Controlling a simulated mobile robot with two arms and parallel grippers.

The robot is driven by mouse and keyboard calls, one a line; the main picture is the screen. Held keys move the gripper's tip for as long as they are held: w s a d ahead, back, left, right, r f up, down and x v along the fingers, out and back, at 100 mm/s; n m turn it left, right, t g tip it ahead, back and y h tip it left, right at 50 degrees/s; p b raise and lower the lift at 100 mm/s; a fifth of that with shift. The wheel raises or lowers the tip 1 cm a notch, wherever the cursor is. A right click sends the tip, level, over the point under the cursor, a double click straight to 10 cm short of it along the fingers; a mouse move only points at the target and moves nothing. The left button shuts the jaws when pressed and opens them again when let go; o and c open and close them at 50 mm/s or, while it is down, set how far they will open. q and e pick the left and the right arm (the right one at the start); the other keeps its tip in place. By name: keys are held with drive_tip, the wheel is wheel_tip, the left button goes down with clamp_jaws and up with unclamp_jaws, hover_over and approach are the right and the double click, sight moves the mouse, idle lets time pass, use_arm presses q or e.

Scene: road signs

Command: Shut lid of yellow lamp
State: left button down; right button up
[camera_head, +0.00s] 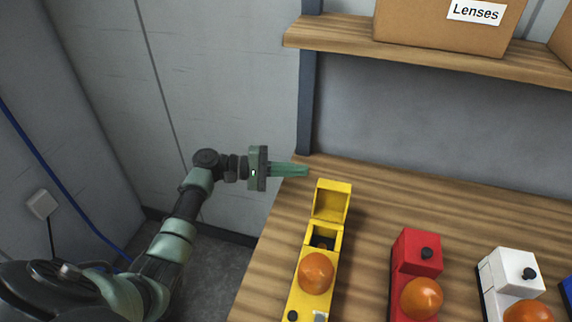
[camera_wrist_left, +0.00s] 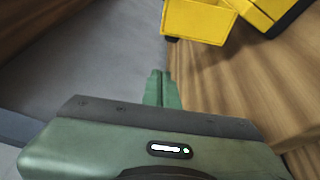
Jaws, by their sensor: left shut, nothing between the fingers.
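The yellow lamp (camera_head: 326,245) lies on the wooden bench near its left end, with an orange dome (camera_head: 316,273) on it. Its yellow lid (camera_head: 331,202) stands raised at the far end, and the dark compartment in front of it is exposed. The lid also shows at the top of the left wrist view (camera_wrist_left: 198,22). My left gripper (camera_head: 305,170) is shut and empty. It is beyond and to the left of the raised lid, near the bench's back left corner, apart from the lamp. It also shows in the left wrist view (camera_wrist_left: 161,76). My right gripper is not in view.
A red lamp (camera_head: 415,255) and a white lamp (camera_head: 515,275) stand to the right, with part of a blue one at the edge. A shelf (camera_head: 340,38) with a box labelled Lenses (camera_head: 440,25) hangs above. A dark post (camera_head: 305,100) rises behind the bench.

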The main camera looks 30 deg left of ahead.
use_arm(q)
drive_tip(key=d+p, duration=0.1)
drive_tip(key=s+d+p, duration=0.1)
drive_tip(key=d, duration=0.1)
drive_tip(key=d+r+p, duration=0.1)
drive_tip(key=p, duration=0.1)
drive_tip(key=shift+s+d, duration=0.3)
drive_tip(key=shift+s, duration=0.05)
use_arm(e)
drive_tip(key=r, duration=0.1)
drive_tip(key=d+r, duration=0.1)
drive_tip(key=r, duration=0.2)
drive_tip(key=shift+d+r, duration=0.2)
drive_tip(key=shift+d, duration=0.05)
use_arm(q)
drive_tip(key=shift+w+d+f, duration=0.1)
drive_tip(key=shift+w+f, duration=0.05)
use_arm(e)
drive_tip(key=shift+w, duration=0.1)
